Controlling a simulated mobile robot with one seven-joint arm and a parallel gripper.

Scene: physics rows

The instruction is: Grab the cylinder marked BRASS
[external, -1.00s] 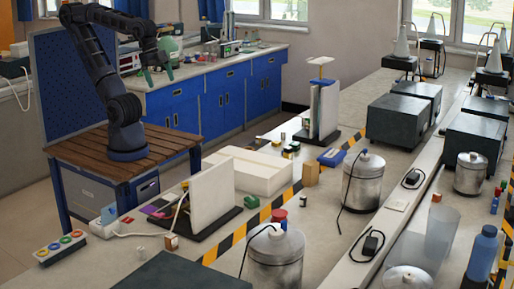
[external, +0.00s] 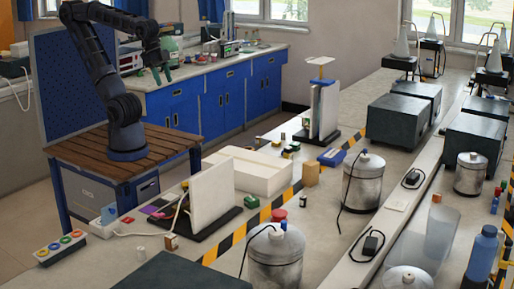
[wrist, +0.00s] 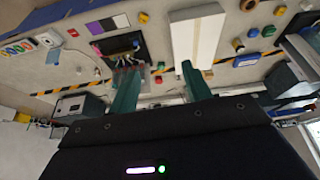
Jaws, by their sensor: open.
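No marking reading BRASS is legible in either view, so I cannot tell which small cylinder bears it. In the external view, small pieces (external: 290,149) stand on the bench behind the white box, and a brown and white one (external: 171,241) stands near the front. My gripper (external: 162,76) is raised high, well away from these pieces. Its green fingers are spread and empty in the wrist view (wrist: 158,80).
A long white box (external: 255,172) and an upright white panel (external: 212,195) stand on the bench. Metal canisters (external: 275,262) with cables and dark boxes (external: 390,118) stand to the right. Striped tape (external: 237,236) crosses the bench. Air around my gripper looks clear.

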